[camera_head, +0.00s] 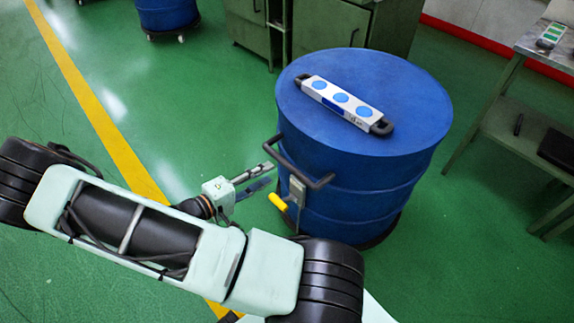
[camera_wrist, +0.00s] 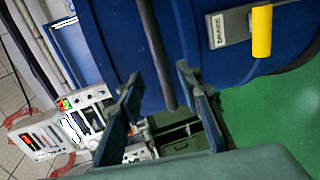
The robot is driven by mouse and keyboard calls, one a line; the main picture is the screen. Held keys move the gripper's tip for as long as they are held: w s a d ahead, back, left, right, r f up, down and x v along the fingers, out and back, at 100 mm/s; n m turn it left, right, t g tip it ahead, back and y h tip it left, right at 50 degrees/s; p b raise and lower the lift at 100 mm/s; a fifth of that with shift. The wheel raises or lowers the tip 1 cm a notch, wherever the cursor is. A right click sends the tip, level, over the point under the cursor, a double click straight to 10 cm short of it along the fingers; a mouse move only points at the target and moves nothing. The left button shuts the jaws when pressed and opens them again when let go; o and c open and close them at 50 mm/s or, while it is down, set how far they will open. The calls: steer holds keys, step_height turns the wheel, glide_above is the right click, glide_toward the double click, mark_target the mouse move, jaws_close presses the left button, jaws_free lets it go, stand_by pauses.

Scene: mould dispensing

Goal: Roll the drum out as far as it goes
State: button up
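The blue drum (camera_head: 360,170) stands upright on a dark round base on the green floor, right of centre in the head view. A black bar handle (camera_head: 303,170) sticks out from its near left side. Below it, a grey box labelled BRAKE (camera_wrist: 228,27) carries a yellow lever (camera_head: 278,202). My gripper (camera_head: 270,174) is open, just left of the handle and close to it. In the wrist view the dark handle bar (camera_wrist: 152,35) runs down between my two spread fingers (camera_wrist: 160,76). I cannot tell whether the fingers touch it.
A white bar with blue discs and black grips (camera_head: 340,101) lies on the drum lid. Green cabinets (camera_head: 330,27) stand behind, a metal table (camera_head: 530,90) at the right. Another blue drum (camera_head: 165,14) is at the back left.

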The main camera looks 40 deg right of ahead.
mark_target(284, 165)
steer(key=b+x, duration=0.1)
steer(key=x, duration=0.8)
steer(key=shift+c, duration=0.4)
jaws_close()
